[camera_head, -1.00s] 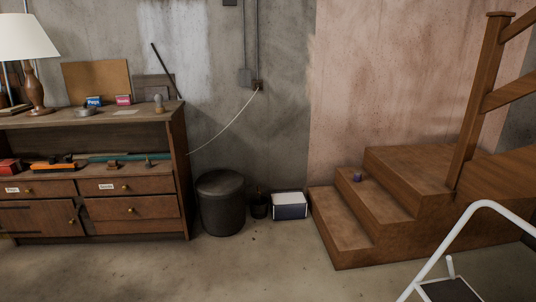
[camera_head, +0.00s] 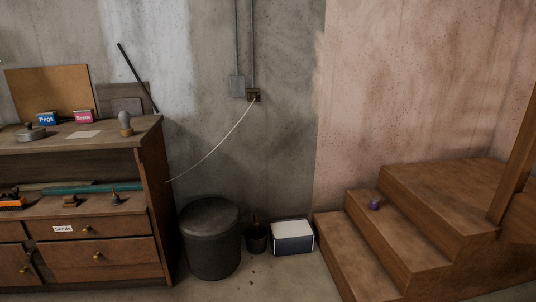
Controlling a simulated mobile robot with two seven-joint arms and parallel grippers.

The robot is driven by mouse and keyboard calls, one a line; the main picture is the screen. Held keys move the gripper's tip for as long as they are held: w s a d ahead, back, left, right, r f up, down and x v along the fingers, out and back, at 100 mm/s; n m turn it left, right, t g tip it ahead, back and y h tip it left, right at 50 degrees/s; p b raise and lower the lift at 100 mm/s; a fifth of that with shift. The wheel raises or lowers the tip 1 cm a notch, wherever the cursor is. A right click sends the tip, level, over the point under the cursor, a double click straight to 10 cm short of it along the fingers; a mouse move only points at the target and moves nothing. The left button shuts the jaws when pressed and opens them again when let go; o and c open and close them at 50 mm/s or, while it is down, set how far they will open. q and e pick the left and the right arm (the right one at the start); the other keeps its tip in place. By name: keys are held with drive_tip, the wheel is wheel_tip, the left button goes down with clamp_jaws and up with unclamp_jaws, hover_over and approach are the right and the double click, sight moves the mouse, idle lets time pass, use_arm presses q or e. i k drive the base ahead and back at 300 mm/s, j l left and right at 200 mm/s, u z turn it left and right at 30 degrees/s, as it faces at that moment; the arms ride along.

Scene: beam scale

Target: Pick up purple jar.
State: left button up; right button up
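The purple jar (camera_head: 375,204) is small and stands on the middle step of the wooden stairs (camera_head: 408,240), right of centre in the head view. It sits close to the riser of the step above. Neither of my grippers shows in the head view, and nothing touches the jar.
A dark round bin (camera_head: 210,240), a small dark pot (camera_head: 257,238) and a white-topped box (camera_head: 292,237) stand by the wall, left of the stairs. A wooden cabinet (camera_head: 155,205) is at the left. Some concrete floor (camera_head: 270,285) shows clear in front of the box.

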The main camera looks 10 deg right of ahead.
sight(374, 205)
drive_tip(key=i+j+z, duration=0.1)
drive_tip(key=i+z, duration=0.4)
drive_tip(key=i+j+z, duration=0.45)
drive_tip(key=i, duration=0.2)
drive_tip(key=i+j+z, duration=0.5)
drive_tip(key=i+j+u, duration=0.15)
drive_tip(key=i+j, duration=0.2)
drive_tip(key=i+j+u, duration=0.1)
drive_tip(key=i+j, duration=0.2)
drive_tip(key=i, duration=0.3)
drive_tip(key=i+j+u, duration=0.15)
drive_tip(key=i, duration=0.35)
drive_tip(key=i+j+u, duration=0.15)
drive_tip(key=i+j, duration=0.15)
drive_tip(key=i, duration=0.2)
